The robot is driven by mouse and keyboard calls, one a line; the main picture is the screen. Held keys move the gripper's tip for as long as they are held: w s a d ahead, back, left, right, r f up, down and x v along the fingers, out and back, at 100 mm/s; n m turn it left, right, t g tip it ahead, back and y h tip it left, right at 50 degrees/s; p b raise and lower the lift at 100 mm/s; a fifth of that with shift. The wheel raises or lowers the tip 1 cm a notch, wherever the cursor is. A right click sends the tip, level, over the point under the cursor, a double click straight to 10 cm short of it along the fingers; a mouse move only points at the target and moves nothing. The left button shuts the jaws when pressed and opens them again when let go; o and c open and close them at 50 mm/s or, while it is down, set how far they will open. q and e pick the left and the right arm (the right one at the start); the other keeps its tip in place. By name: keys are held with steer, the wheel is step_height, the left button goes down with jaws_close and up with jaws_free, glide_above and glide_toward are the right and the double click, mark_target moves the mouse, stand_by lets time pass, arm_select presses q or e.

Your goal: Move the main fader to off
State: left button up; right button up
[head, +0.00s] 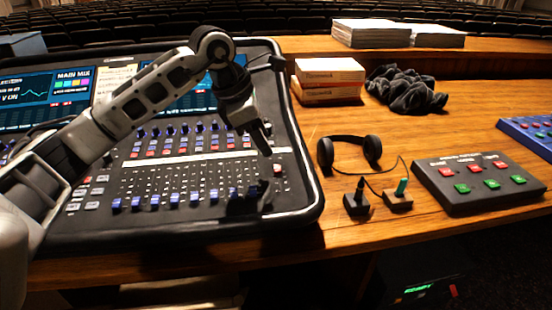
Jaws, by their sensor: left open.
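The black mixing desk (308,200) fills the left half of the head view. Several blue fader caps stand in a row along its lower part. My left gripper (264,147) is open and points down just above and left of the red cap, with no visible contact. Its arm hides part of the screens and knobs. My right gripper is out of view.
Headphones (348,150), two small black and brown blocks (356,203) and a button box (480,181) lie right of the desk. Boxes (329,80) and a crumpled black cloth (405,90) stand behind. The wooden table (380,235) is clear along its front edge.

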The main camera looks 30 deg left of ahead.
mark_target(280, 168)
arm_select(q)
steer(key=x, duration=0.7)
steer(key=shift+w+d+f, duration=0.15)
steer(key=shift+f, duration=0.2)
